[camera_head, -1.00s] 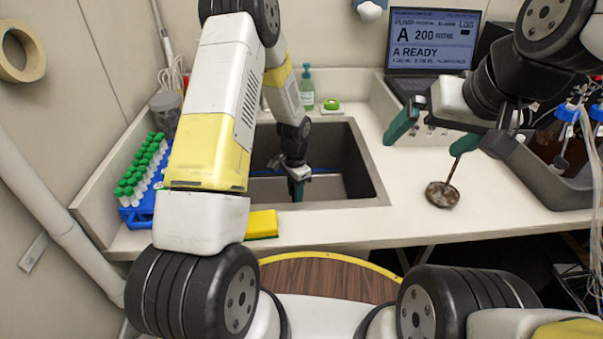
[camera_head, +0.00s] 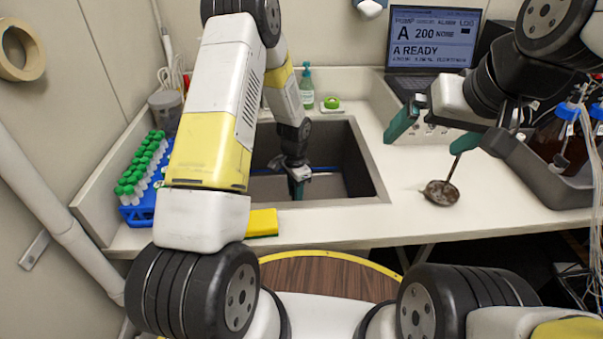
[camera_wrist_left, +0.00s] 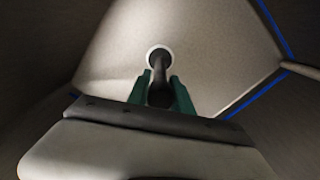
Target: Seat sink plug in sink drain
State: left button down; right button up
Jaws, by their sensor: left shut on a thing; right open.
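My left gripper (camera_head: 297,188) reaches down into the grey sink (camera_head: 345,165). In the left wrist view its green fingers (camera_wrist_left: 160,90) are shut on a dark, slender piece, apparently the sink plug (camera_wrist_left: 159,70). The plug's far end lies in line with the pale ring of the sink drain (camera_wrist_left: 151,49). I cannot tell whether it is inside the drain or above it. In the head view the plug and drain cannot be made out. My right gripper (camera_head: 432,134) is open and empty above the counter to the right of the sink.
A rusty round-ended tool (camera_head: 441,193) is on the right of the counter, close below a right finger. A yellow sponge (camera_head: 262,223) lies at the sink's front edge. A blue rack of green-capped tubes (camera_head: 140,214) stands left, a soap bottle (camera_head: 306,90) behind, a laptop (camera_head: 430,45) back right.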

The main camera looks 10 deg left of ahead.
pick_arm(q)
jog(key=shift+f, duration=0.35)
jog(key=c, duration=1.1)
grip_release()
jog(key=shift+o, duration=0.2)
notch_tip(320, 180, up, 8)
jog(key=shift+f, duration=0.1)
